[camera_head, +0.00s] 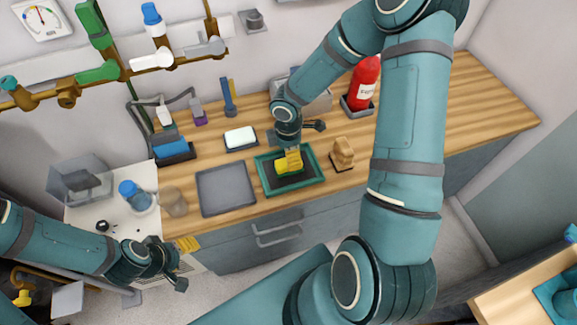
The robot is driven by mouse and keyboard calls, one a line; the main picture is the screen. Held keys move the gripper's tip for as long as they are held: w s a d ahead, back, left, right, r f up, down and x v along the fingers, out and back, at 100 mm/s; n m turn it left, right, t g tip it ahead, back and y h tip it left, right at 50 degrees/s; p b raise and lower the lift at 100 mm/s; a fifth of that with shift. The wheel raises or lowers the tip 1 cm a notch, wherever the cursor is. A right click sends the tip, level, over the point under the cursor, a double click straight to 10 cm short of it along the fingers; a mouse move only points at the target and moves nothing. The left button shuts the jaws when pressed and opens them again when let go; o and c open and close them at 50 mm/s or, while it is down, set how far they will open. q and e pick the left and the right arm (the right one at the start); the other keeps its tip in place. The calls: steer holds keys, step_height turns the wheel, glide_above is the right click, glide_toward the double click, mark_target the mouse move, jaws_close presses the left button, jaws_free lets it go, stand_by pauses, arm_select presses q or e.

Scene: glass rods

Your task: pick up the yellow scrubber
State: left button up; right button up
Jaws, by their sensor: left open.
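The yellow scrubber (289,161) stands in the green-rimmed tray (262,182) on the wooden counter. My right gripper (289,146) is directly above the scrubber, at its top. Its fingers are too small and too covered to show whether they are closed on it. My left gripper (178,267) is open and empty, low at the left, in front of the counter and far from the scrubber.
A grey tray (226,188) lies left of the green tray, and a tan wooden object (343,153) stands to its right. A red extinguisher (364,84) stands behind. A blue-capped jar (136,196) is on the white surface at left. The counter's right end is clear.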

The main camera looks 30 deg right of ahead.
steer(key=shift+f+b, duration=0.65)
steer(key=shift+f, duration=2.1)
steer(key=shift+s, duration=0.1)
steer(key=c, duration=1.1)
